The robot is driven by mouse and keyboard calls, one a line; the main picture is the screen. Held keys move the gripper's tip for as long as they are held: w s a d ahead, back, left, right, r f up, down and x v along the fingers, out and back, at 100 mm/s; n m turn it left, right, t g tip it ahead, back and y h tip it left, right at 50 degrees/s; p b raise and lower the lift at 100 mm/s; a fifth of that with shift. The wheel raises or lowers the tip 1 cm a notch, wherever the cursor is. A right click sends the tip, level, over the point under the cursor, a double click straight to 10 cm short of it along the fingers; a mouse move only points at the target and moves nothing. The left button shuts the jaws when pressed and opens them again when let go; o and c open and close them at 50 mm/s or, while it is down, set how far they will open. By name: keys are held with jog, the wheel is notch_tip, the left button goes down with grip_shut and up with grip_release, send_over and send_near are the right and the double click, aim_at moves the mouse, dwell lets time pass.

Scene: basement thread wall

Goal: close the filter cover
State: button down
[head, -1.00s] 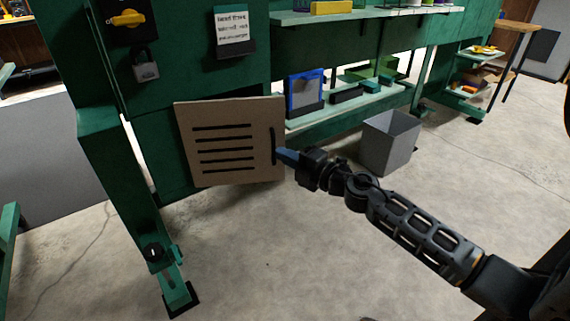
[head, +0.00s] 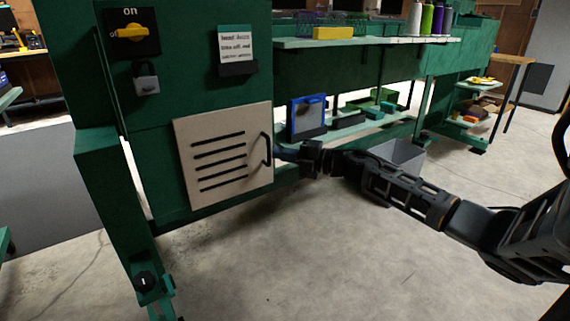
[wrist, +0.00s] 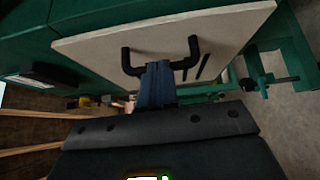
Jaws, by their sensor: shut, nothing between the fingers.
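The filter cover (head: 226,172) is a pale square panel with several black slots, low on the green cabinet. It lies flat or nearly flat against the cabinet front; I cannot tell whether a small gap is left. Its black handle (head: 267,149) is on the right side. My gripper (head: 279,154) is shut and empty, with its blue fingertips at the handle. In the wrist view the closed fingers (wrist: 157,75) overlap the handle (wrist: 133,62), with the cover (wrist: 220,32) behind; I cannot tell whether they touch it.
A yellow switch (head: 131,32), a padlock (head: 146,78) and a label card (head: 236,46) are above the cover. To the right are a shelf with a blue-framed item (head: 307,116) and a grey bin (head: 400,153) behind my arm. The floor in front is clear.

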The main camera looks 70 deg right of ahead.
jog(key=shift+w+d, duration=0.4)
jog(key=shift+s, duration=0.1)
dwell(0.3)
